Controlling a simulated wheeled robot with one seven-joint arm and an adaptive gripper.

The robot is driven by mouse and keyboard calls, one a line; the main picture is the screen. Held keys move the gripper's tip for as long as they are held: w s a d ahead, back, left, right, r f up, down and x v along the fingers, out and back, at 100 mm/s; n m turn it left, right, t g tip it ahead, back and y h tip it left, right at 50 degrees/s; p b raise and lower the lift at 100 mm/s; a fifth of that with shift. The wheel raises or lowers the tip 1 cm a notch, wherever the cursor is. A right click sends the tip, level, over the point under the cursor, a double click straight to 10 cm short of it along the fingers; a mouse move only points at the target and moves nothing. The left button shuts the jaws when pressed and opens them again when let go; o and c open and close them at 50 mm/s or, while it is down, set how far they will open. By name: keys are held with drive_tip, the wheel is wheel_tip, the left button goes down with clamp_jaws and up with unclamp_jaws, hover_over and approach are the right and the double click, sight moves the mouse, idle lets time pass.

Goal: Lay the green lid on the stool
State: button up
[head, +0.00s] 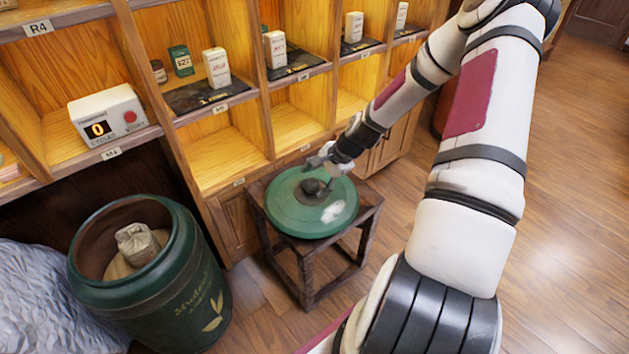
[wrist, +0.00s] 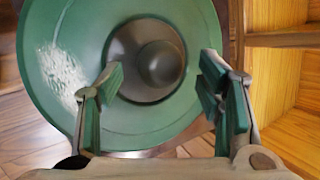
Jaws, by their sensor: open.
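The round green lid (head: 292,215) with a dark centre knob lies flat on the dark wooden stool (head: 369,205). The lid covers most of the stool's top. In the wrist view the lid (wrist: 60,100) fills the left and middle, its grey knob (wrist: 160,63) showing beyond the fingers. My gripper (head: 322,170) is just above the lid, at the knob's far side in the head view. In the wrist view my gripper (wrist: 160,90) is open, with its two green-padded fingers apart and nothing between them held.
An open green barrel (head: 155,285) with a wrapped package (head: 137,243) inside stands left of the stool. A wooden shelf (head: 225,160) with small boxes and a counter device (head: 108,115) is behind. Wooden floor (head: 560,200) is clear at right.

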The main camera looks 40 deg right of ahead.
drive_tip(key=p+v, duration=0.3)
drive_tip(key=v, duration=0.7)
drive_tip(key=s+a+r+n+g+h, duration=0.2)
drive_tip(key=s+a+r+n, duration=0.4)
drive_tip(key=a+r, duration=0.3)
drive_tip(key=s+a+r+n+g+h, duration=0.1)
drive_tip(key=s+a+r+n+g, duration=0.2)
drive_tip(key=s+a+r+n, duration=0.8)
drive_tip(key=s+r, duration=0.3)
drive_tip(key=s, duration=0.2)
drive_tip(key=s+a+r+n, duration=0.2)
drive_tip(key=s+a+r, duration=0.1)
drive_tip(key=s, duration=0.5)
drive_tip(key=shift+a+r+t, duration=0.3)
drive_tip(key=shift+r, duration=0.6)
drive_tip(key=shift+w, duration=0.1)
drive_tip(key=r+t+p, duration=0.1)
drive_tip(key=r+p, duration=0.5)
drive_tip(key=r+t+p, duration=0.1)
drive_tip(key=r+p, duration=0.5)
drive_tip(key=r, duration=0.1)
drive_tip(key=r+t+p, duration=0.1)
drive_tip(key=r+p, duration=0.5)
drive_tip(key=r, duration=0.1)
drive_tip(key=shift+a, duration=0.2)
drive_tip(key=shift+c, duration=0.3)
